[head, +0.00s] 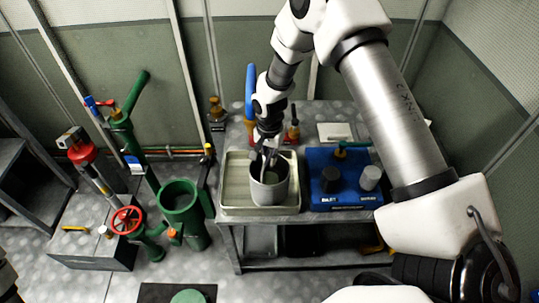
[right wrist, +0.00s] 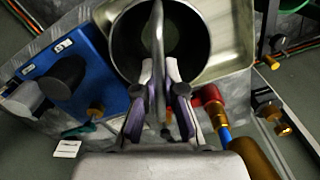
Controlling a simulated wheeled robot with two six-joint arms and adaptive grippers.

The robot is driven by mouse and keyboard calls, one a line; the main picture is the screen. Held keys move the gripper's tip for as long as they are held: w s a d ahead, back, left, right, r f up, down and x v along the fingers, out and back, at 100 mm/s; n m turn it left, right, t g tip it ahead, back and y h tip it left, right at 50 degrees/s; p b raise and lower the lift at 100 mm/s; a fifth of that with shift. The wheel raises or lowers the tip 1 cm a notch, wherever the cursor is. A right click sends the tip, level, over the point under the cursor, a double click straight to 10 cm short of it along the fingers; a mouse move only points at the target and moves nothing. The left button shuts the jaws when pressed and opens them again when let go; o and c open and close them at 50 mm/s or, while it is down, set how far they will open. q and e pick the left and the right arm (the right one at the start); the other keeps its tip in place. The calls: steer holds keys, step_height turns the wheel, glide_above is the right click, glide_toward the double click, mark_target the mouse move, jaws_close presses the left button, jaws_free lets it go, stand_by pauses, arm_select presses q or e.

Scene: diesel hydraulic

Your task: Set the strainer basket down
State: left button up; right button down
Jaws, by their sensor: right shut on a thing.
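The strainer basket (head: 268,190) is a grey, open-topped cylinder with a bail handle across its mouth. It is upright over the cream tray (head: 232,197) on the metal bench; I cannot tell whether its base touches the tray. My right gripper (head: 267,157) comes down from above and is shut on the handle. In the right wrist view the fingers (right wrist: 160,82) pinch the handle at its near end, and the basket's dark inside (right wrist: 187,45) shows beyond them.
A blue box (head: 340,190) with black and grey knobs stands right of the tray. A green open cylinder (head: 180,200) and a red handwheel (head: 127,220) stand left of the bench. A blue-handled tool (head: 250,90) and small brass fittings are behind the tray.

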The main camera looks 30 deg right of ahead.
steer(key=c, duration=1.3)
jaws_free()
step_height(320, 180, up, 12)
steer(key=shift+r+b, duration=0.15)
steer(key=shift+b, duration=0.65)
